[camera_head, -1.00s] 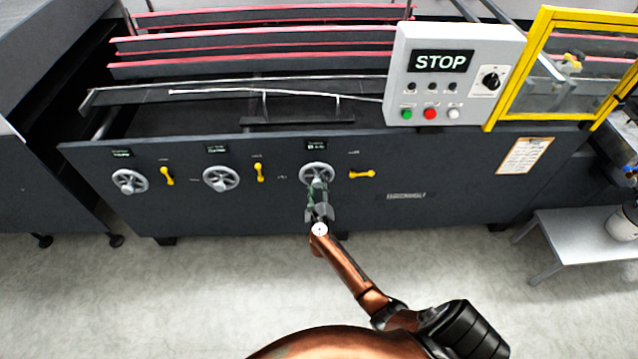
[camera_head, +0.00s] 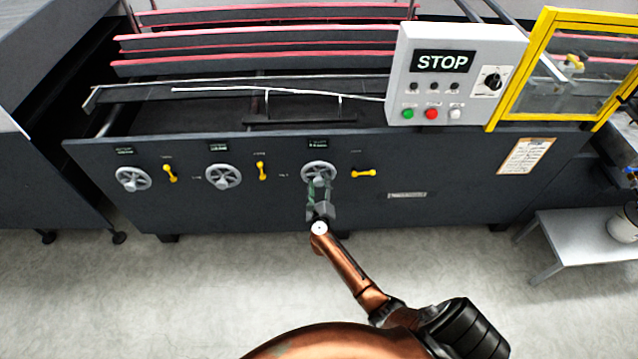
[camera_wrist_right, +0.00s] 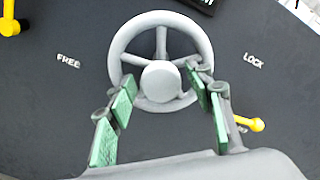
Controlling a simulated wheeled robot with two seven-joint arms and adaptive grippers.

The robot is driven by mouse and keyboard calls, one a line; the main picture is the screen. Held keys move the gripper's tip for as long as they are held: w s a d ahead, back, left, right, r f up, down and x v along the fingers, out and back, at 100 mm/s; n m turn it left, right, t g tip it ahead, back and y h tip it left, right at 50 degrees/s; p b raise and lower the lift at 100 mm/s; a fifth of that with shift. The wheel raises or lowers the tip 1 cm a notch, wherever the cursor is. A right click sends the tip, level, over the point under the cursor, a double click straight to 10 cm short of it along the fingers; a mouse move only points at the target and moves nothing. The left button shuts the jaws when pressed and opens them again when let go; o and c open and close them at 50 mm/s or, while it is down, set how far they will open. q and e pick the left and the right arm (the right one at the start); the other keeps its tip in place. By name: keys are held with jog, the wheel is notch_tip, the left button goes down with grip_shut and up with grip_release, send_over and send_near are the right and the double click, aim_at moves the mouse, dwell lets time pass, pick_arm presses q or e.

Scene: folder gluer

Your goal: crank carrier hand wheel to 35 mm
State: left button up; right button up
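Three grey hand wheels sit on the dark front panel. My right gripper (camera_head: 320,184) is at the rightmost hand wheel (camera_head: 318,168), reaching it from below. In the right wrist view the wheel (camera_wrist_right: 160,20) faces me, with a round hub and spokes. The right gripper (camera_wrist_right: 160,95) is open, its green-padded fingers apart on either side of the hub, over the lower half of the wheel. I cannot tell whether they touch the rim. A small display (camera_head: 318,144) sits above this wheel; its digits are too blurred to read. My left gripper is not in view.
A yellow lever (camera_head: 363,173) lies sideways to the right of this wheel; FREE and LOCK marks flank the wheel in the wrist view. The middle wheel (camera_head: 223,177) and left wheel (camera_head: 132,179) have levers too. A STOP control box (camera_head: 408,70) is above right.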

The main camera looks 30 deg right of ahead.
jog(key=shift+s, duration=0.1)
jog(key=v, duration=1.1)
jog(key=shift+s+a, duration=0.3)
jog(key=shift+a, duration=0.05)
jog(key=s+a+f+n+g+y+p, duration=0.1)
jog(key=s+a+f+n+g+y, duration=0.15)
jog(key=s+f+n, duration=0.7)
jog(key=s+a+f+n+g+y, duration=0.15)
jog(key=s+f+n+y, duration=0.35)
jog(key=f, duration=0.8)
jog(key=s+a+f+n+g+y+p, duration=0.1)
jog(key=s+a+f+n+g+y, duration=0.15)
jog(key=s+f+n, duration=0.75)
jog(key=s+d+f+n+g, duration=0.1)
jog(key=s+f+n+g, duration=0.1)
jog(key=s, duration=1)
jog(key=s+d+f+n+g+p, duration=0.1)
jog(key=s+f+n+g, duration=0.2)
jog(key=s, duration=0.9)
jog(key=s+d+f+n+g+h, duration=0.1)
jog(key=s+f+n+g, duration=0.2)
jog(key=s, duration=0.9)
notch_tip(320, 180, down, 5)
jog(key=n, duration=0.3)
